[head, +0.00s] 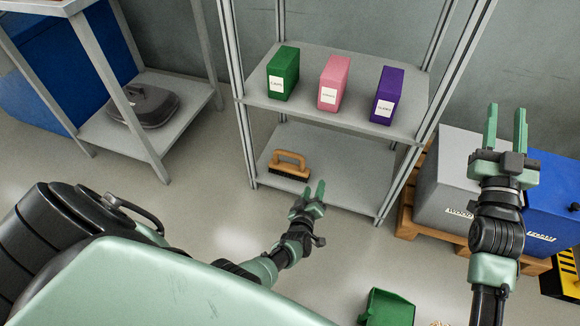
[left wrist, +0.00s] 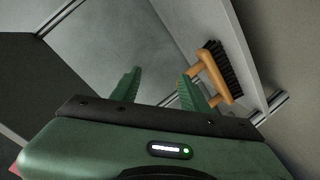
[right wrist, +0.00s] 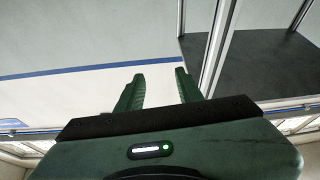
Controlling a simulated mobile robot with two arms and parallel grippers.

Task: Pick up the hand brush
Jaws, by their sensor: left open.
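The hand brush (head: 289,165) has a tan wooden handle and dark bristles. It lies bristles down on the lower shelf (head: 340,182) of the metal rack, near its left front. My left gripper (head: 313,191) is open and empty, to the right of the brush and nearer to me. In the left wrist view the brush (left wrist: 213,75) shows beyond the right finger of the left gripper (left wrist: 158,88), which partly overlaps its handle; I cannot tell whether they touch. My right gripper (head: 506,125) is open and empty, raised at the right; it also shows in the right wrist view (right wrist: 158,88).
The upper shelf (head: 335,107) holds a green box (head: 284,75), a pink box (head: 333,84) and a purple box (head: 387,96). Rack posts frame the lower shelf. A grey bin (head: 447,185) and a blue bin (head: 550,215) stand on a pallet at right. A green container (head: 388,309) is on the floor.

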